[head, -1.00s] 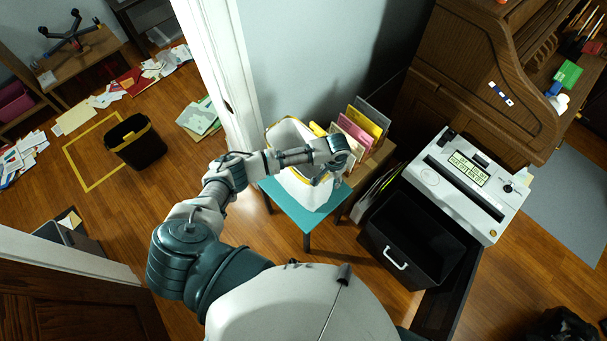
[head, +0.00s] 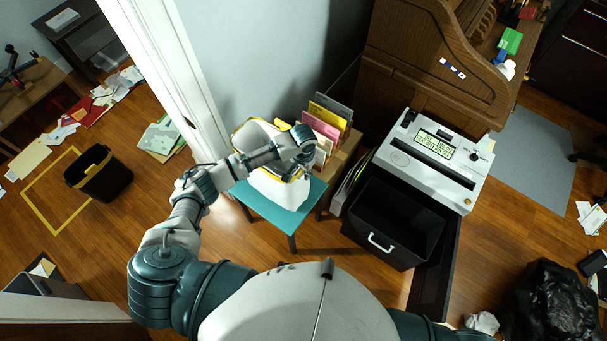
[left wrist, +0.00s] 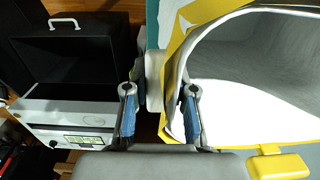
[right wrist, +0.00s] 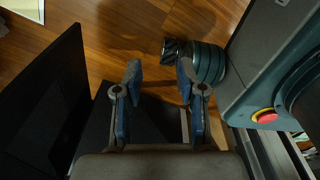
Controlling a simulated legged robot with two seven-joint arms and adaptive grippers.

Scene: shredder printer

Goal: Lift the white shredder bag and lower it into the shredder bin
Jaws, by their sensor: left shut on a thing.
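The white shredder bag (head: 278,191) with its yellow rim is on or just above the small teal stool (head: 248,201); I cannot tell whether its base touches. My left gripper (head: 303,158) is at the bag's right upper edge, shut on it. In the left wrist view the bag's open mouth (left wrist: 255,85) faces up beside the left gripper (left wrist: 159,95). The black shredder bin (head: 385,245) is pulled out, open and apparently empty, right of the stool, below the white shredder top (head: 435,150). My right gripper (right wrist: 158,80) is open and empty, low beside dark panels.
A file rack (head: 330,122) with coloured folders stands right behind the bag. A white door frame (head: 165,70) is on the left. A full black rubbish bag (head: 555,300) lies at the lower right.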

